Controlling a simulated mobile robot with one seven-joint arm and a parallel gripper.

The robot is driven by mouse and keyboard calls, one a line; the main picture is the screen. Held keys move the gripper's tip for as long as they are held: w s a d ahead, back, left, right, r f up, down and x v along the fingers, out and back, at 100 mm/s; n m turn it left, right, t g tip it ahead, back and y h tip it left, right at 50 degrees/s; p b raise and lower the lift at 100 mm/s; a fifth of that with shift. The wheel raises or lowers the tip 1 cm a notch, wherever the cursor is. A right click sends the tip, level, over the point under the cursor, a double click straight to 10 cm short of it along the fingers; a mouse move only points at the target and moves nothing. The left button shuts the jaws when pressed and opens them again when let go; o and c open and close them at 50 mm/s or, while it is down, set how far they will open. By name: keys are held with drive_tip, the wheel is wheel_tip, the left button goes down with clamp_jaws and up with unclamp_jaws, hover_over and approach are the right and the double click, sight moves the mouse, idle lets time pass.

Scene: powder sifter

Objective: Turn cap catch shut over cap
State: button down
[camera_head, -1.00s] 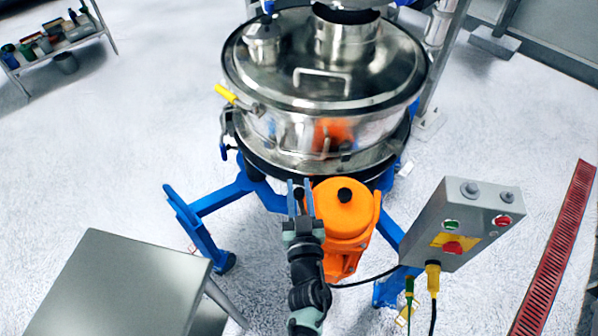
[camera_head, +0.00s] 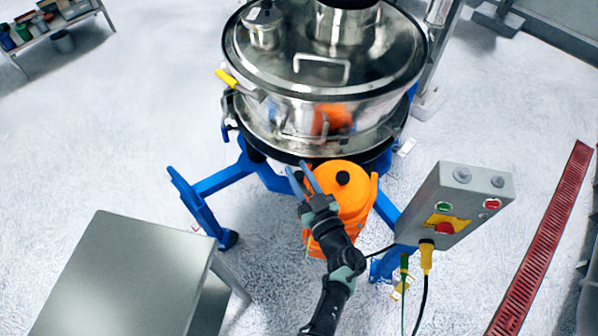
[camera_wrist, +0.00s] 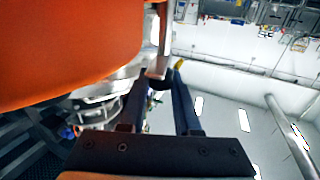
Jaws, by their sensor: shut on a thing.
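The orange cap (camera_head: 352,198) with a black knob on top sits below the sifter drum. It fills the upper left of the wrist view (camera_wrist: 65,45). My gripper (camera_head: 297,168) is at the cap's left upper side, its fingers pointing up and left in the head view. In the wrist view the two fingers (camera_wrist: 165,80) close on a small dark part, which I take to be the cap catch (camera_wrist: 160,82). A grey metal bar hangs just above it, beside the cap. The catch is mostly hidden by the fingers, so I cannot tell whether it lies over the cap.
The steel sifter drum (camera_head: 310,120) stands behind on blue legs (camera_head: 205,205). A grey control box (camera_head: 450,205) with cables is to the right. A metal table (camera_head: 120,275) is at the lower left. Floor between table and legs is clear.

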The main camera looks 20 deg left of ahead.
drive_tip(key=shift+r, duration=0.1)
drive_tip(key=c, duration=0.6)
unclamp_jaws()
drive_tip(key=v, duration=1.3)
